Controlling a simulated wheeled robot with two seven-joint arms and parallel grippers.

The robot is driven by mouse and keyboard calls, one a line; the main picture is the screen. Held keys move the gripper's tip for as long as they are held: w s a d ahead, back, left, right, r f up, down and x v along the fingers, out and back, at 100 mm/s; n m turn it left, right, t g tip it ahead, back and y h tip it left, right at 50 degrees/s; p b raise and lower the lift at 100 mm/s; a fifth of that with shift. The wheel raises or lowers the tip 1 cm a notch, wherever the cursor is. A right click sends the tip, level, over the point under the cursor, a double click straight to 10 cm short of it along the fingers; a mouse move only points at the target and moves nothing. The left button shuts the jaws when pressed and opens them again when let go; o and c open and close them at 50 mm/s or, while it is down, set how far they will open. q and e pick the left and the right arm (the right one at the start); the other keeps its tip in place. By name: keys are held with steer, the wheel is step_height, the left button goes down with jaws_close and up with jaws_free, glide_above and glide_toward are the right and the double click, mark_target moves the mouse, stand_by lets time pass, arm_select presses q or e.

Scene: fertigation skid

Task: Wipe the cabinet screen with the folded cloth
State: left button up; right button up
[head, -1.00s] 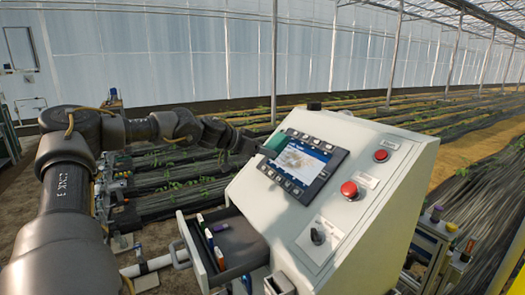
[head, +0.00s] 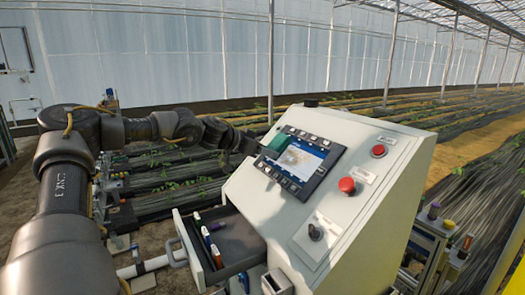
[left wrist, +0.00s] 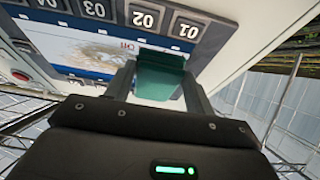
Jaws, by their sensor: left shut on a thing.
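The cabinet screen (head: 301,159) is a lit display in a dark panel with a row of keys, set in the sloped face of the pale cabinet (head: 290,205). My left gripper (left wrist: 160,80) is shut on the green folded cloth (left wrist: 158,76). In the left wrist view the cloth is at the edge of the display, by the keys marked 01 and 02. In the head view the cloth (head: 277,142) shows small at the panel's upper left. I cannot tell whether it touches the glass. My right gripper is not in view.
Two red buttons (head: 347,185) and a dark knob (head: 315,232) sit on the cabinet's face to the right of the screen. An open drawer (head: 240,262) with several markers juts out at lower left. Planted rows lie behind.

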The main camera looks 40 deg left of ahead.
arm_select(q)
steer(key=shift+s+d+r, duration=0.1)
steer(key=shift+s+d, duration=0.1)
steer(key=shift+d, duration=0.35)
steer(key=shift+s+d, duration=0.2)
steer(key=shift+d, duration=0.35)
steer(key=shift+d, duration=0.1)
steer(key=shift+s+d, duration=0.15)
steer(key=shift+d, duration=0.5)
steer(key=shift+s+d+f+b, duration=0.1)
steer(key=shift+s+d+b, duration=0.15)
steer(key=shift+d, duration=0.55)
steer(key=shift+s+d+f+b, duration=0.1)
steer(key=shift+s+d+b, duration=0.1)
steer(key=shift+d, duration=0.55)
steer(key=shift+s+d+f+b, duration=0.1)
steer(key=shift+s+d+b, duration=0.15)
steer(key=shift+d, duration=0.55)
steer(key=shift+s+d, duration=0.3)
steer(key=shift+d, duration=0.6)
steer(key=shift+s+d+r, duration=0.1)
steer(key=shift+s+d, duration=0.1)
steer(key=shift+d, duration=0.75)
steer(key=shift+d, duration=0.1)
